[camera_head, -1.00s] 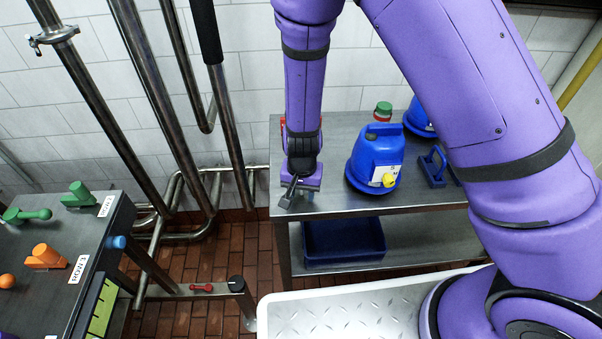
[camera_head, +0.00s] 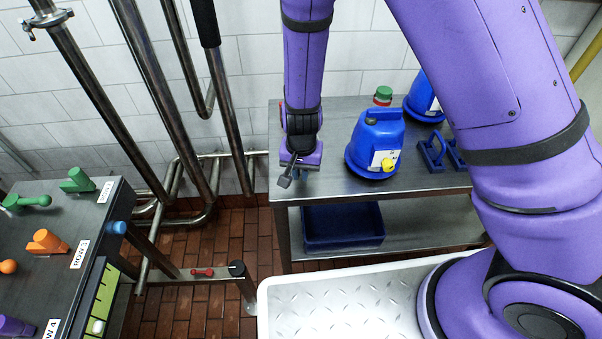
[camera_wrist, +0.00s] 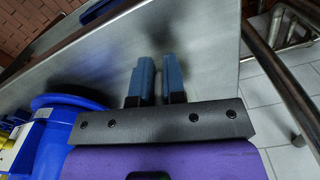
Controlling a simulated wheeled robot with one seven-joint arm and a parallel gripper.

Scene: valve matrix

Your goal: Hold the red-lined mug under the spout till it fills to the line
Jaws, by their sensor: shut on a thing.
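My gripper (camera_head: 286,178) hangs over the left front part of the steel table in the head view, pointing down. In the wrist view my gripper (camera_wrist: 158,80) shows two blue-grey fingers close together over grey metal, with a narrow gap between them. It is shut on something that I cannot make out.
The steel table (camera_head: 340,185) bears a blue jug (camera_head: 374,143) with a yellow tap, another blue container (camera_head: 421,98), a green-capped bottle (camera_head: 383,94) and blue blocks (camera_head: 432,155). A blue bin (camera_head: 343,225) is below. Left stand pipes (camera_head: 150,85) and a bench with coloured handles (camera_head: 45,241).

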